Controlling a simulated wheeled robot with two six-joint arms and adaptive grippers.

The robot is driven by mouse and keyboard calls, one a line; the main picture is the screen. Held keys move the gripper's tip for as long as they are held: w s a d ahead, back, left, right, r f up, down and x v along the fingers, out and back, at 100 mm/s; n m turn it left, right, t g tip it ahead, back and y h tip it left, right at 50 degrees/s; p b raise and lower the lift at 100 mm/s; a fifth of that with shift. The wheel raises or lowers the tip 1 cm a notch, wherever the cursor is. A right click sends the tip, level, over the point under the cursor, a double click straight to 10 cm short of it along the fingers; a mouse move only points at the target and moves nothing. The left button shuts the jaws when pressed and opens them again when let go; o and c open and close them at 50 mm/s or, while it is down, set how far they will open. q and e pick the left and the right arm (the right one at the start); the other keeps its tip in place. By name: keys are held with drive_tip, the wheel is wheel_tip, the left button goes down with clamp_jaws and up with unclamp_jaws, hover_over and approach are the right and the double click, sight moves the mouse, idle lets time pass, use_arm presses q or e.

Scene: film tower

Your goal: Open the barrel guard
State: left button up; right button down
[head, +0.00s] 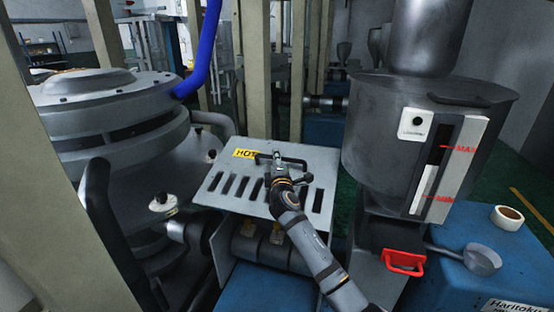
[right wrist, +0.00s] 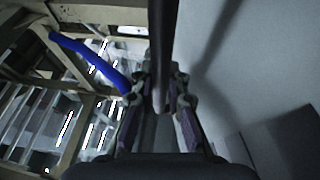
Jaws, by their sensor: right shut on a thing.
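The barrel guard (head: 228,187) is a pale grey slotted panel with a yellow HOT label and a dark bar handle (head: 297,161) near its upper edge. It slopes in the middle of the head view, with an open gap below its lower edge. My right gripper (head: 278,160) is shut on the handle, its arm reaching up from the lower right. In the right wrist view the dark handle bar (right wrist: 163,50) runs between the fingers (right wrist: 160,105). The gripper hides part of the handle and some slots. My left gripper is not in view.
Grey barrel parts (head: 250,248) with yellow tags show under the guard. A grey hopper (head: 385,130) with a level gauge and a red handle (head: 404,262) stand right. A round machine (head: 95,90) stands left.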

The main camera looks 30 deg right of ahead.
sight(269, 190)
drive_tip(key=s+a+f+b, duration=0.1)
drive_tip(key=a+f+b, duration=0.1)
drive_tip(key=b, duration=0.2)
drive_tip(key=s+a+f+n+t+b, duration=0.1)
drive_tip(key=s+f+b, duration=0.1)
drive_tip(key=f+b, duration=0.1)
drive_tip(key=s+a+f+t+b, duration=0.1)
drive_tip(key=a+f+b, duration=0.1)
drive_tip(key=b, duration=0.3)
drive_tip(key=shift+s+a+f+h+b, duration=0.3)
drive_tip(key=shift+s+h+b, duration=0.05)
drive_tip(key=shift+s+h, duration=0.05)
drive_tip(key=shift+s+a+t+b, duration=0.2)
drive_tip(key=shift+t+b, duration=0.1)
drive_tip(key=shift+r, duration=0.1)
